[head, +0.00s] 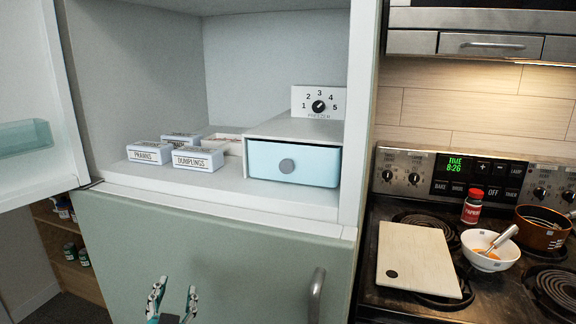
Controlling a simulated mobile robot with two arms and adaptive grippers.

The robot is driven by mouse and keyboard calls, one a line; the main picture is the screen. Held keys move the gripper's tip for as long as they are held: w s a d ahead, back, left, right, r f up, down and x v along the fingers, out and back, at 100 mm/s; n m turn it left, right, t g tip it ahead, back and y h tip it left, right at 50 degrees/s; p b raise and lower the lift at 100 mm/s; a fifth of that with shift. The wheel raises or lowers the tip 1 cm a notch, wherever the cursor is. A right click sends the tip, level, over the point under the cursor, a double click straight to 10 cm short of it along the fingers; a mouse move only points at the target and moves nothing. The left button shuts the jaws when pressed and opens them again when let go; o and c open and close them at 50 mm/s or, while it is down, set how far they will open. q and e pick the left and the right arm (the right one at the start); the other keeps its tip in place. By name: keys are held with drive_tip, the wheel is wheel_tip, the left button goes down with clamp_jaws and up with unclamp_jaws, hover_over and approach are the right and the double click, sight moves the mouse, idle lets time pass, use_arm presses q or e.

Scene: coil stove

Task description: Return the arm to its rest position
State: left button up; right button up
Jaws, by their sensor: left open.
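My left gripper (173,303) shows at the bottom of the head view, in front of the green fridge door (215,250). Its two fingers point up and stand apart, with nothing between them. The rest of my left arm is below the frame. My right gripper is not in view.
The freezer compartment (270,45) is open, its door (35,90) swung left. It holds several labelled boxes (198,158) and a blue drawer (310,165). A handle (316,296) sticks out right of my gripper. The stove (385,213) carries a cutting board (420,258), bowl (489,250), pot (540,236) and paprika jar (472,208).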

use_arm(q)
drive_tip(key=s+a+f+n+g, duration=0.1)
drive_tip(key=s+f+g, duration=0.6)
drive_tip(key=s+f, duration=0.7)
drive_tip(key=s+d+f+m+g+h, duration=0.1)
drive_tip(key=s+f+g+h, duration=0.1)
drive_tip(key=s+f+g, duration=0.4)
drive_tip(key=s+d+f+g+h, duration=0.1)
drive_tip(key=s+f, duration=0.3)
drive_tip(key=s, duration=0.5)
wheel_tip(320, 180, down, 25)
drive_tip(key=g, duration=0.2)
drive_tip(key=s+a+f, duration=0.2)
drive_tip(key=s+f, duration=1.5)
drive_tip(key=shift+s+a+g, duration=0.2)
drive_tip(key=shift+a+g, duration=0.1)
drive_tip(key=shift+g, duration=0.1)
